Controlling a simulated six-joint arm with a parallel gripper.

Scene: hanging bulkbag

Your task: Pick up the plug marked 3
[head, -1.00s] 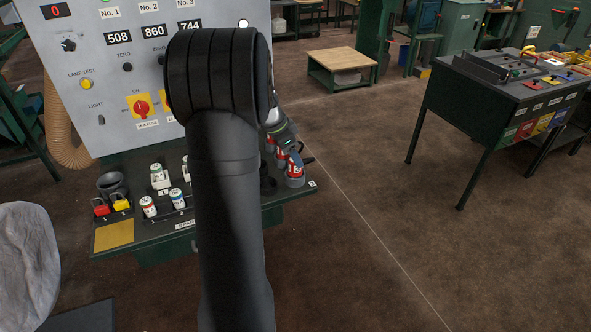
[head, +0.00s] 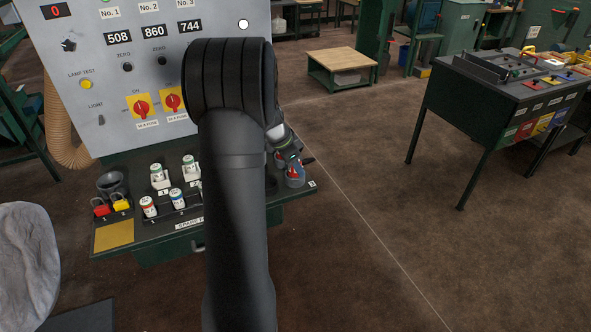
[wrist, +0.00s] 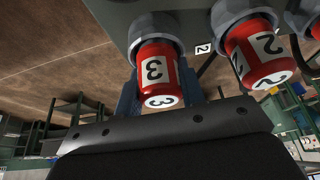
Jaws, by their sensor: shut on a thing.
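The red plug marked 3 (wrist: 157,70) sits between the two blue fingers of my gripper (wrist: 160,95) in the wrist view. My gripper is shut on it. Its far end meets a grey round collar (wrist: 152,28), and I see no gap there. The plug marked 2 (wrist: 253,52), also red, stands to its right, apart from the fingers. In the head view, my gripper (head: 291,160) is at the right end of the green bench, around a red plug (head: 295,180). My forearm hides much of the plug row there.
The grey panel (head: 150,75) with displays and switches rises behind the bench (head: 165,255). White fuses (head: 177,198) and red and yellow padlocks (head: 110,207) stand left of my arm. A dark table (head: 480,100) is at the right. Open floor lies between.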

